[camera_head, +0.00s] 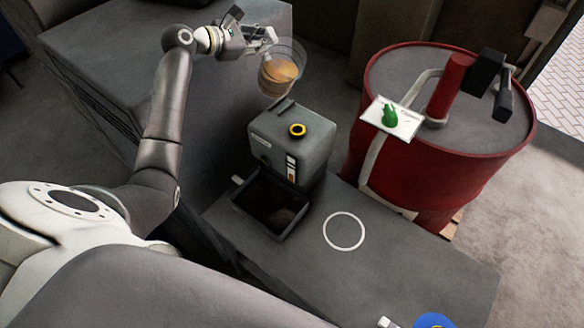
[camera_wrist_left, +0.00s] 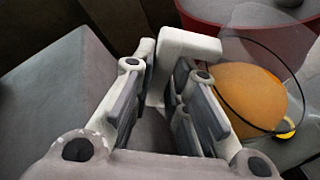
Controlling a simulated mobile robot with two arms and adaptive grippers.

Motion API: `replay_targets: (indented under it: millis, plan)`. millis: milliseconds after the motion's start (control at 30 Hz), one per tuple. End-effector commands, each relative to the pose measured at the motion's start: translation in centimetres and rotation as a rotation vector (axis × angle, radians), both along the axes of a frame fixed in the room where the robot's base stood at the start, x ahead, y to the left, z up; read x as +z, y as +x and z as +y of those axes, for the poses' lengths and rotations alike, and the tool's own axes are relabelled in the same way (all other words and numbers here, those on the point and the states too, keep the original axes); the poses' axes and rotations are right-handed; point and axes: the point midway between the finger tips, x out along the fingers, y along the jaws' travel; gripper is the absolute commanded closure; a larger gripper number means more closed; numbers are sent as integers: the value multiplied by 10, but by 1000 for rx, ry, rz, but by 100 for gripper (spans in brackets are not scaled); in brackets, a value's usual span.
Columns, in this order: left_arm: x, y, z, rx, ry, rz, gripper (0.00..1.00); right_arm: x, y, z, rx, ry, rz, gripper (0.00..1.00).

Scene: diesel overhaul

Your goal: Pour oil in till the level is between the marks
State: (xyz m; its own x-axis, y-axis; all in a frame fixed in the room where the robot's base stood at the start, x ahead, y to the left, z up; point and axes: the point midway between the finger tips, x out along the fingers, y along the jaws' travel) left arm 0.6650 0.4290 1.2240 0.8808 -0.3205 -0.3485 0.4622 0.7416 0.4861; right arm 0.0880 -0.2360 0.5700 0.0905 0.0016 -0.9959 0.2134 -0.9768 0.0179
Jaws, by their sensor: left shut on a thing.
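A clear jug (camera_head: 283,70) with amber oil in it is in the air behind the grey engine box (camera_head: 310,135). My left gripper (camera_head: 264,42) is shut on the jug's pale handle (camera_wrist_left: 185,45). The wrist view shows the jug (camera_wrist_left: 245,92) to the right of the fingers (camera_wrist_left: 163,85), its oil surface orange. On the box's top is a yellow-rimmed filler opening (camera_head: 297,130). A narrow sight gauge (camera_head: 291,168) is on its front face, with orange at the lower part; its marks are too small to read. My right gripper is not in view.
A dark open tray (camera_head: 240,207) stands in front of the box. The bench (camera_head: 400,255) has a white painted ring (camera_head: 343,231) and free room around it. A red drum (camera_head: 435,165) with a pump and a card (camera_head: 408,124) stands at the right. A blue round thing (camera_head: 434,321) is at the bottom edge.

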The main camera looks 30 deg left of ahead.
Motion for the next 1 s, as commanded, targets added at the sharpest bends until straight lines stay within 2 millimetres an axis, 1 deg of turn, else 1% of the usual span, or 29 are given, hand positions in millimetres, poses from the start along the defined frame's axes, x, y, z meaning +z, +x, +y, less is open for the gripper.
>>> replay_targets:
  millis: [33, 133, 500, 733, 1000]
  plan:
    - [4, 0, -2, 0, 22, -19, 100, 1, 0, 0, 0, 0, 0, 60]
    - [6, -1, -3, -1, 69, -47, 100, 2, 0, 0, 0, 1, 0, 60]
    - [6, -1, -2, 1, 72, -49, 100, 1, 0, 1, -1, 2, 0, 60]
    - [9, -3, -6, 1, 157, -99, 100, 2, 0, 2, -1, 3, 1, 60]
    - [9, -3, -6, 1, 157, -99, 100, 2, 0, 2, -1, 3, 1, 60]
